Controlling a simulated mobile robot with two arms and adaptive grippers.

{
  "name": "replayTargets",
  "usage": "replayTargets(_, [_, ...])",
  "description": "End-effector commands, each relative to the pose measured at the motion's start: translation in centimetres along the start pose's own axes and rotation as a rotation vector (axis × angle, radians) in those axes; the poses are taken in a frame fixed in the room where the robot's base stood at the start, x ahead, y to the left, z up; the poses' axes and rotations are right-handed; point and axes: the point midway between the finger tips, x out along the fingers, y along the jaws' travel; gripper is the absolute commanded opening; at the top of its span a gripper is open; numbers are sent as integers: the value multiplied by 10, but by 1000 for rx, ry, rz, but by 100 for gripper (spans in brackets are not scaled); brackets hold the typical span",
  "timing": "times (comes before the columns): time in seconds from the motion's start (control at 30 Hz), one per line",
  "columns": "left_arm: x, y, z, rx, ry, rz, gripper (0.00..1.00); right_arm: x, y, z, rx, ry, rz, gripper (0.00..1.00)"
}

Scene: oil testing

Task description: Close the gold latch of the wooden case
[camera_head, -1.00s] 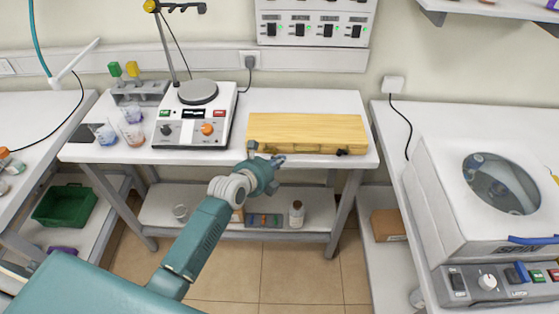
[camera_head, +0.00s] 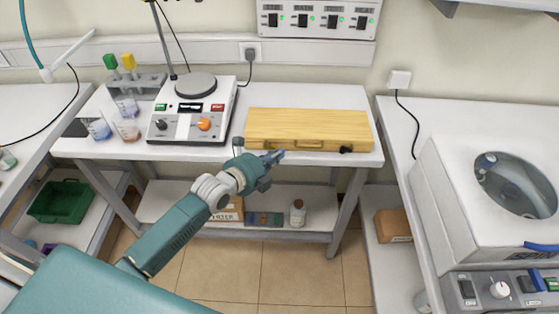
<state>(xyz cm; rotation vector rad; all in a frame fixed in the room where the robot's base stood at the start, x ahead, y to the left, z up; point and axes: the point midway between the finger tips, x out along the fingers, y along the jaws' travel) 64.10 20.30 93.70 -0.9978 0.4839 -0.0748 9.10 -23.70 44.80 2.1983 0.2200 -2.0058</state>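The closed wooden case (camera_head: 308,124) lies on the middle table, its front with a handle (camera_head: 309,144) facing me. A small dark fitting (camera_head: 346,149) sits at the right end of its front edge. The gold latch is too small to make out clearly; the left part of the front is close behind my gripper. My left gripper (camera_head: 274,157) is just in front of the case's lower left front, pointing right. Its fingers look close together, but I cannot tell whether they are shut. Nothing shows between them. My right gripper is not in view.
A hotplate stirrer (camera_head: 190,112) stands left of the case, with beakers (camera_head: 127,130) farther left. A centrifuge (camera_head: 490,195) stands on the right bench. A lower shelf (camera_head: 275,238) holds a bottle (camera_head: 298,212) and boxes. A narrow table strip is clear in front of the case.

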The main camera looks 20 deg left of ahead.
Motion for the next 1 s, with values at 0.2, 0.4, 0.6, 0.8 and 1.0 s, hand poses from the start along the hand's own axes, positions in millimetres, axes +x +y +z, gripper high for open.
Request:
replayTargets(0.2, [-2, 4, 3, -102, 0, -84, 0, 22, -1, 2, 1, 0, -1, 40])
replayTargets(0.4, [-5, 3, 7, -214, 0, -174, 0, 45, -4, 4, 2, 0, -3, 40])
replayTargets(0.6, [-8, 3, 11, -324, 0, -260, 0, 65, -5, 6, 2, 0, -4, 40])
replayTargets(0.8, [-12, 1, 15, -410, 0, -326, 0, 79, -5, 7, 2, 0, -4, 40])
replayTargets(1.0, [-15, -2, 19, -457, 0, -365, 0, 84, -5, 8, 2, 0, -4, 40])
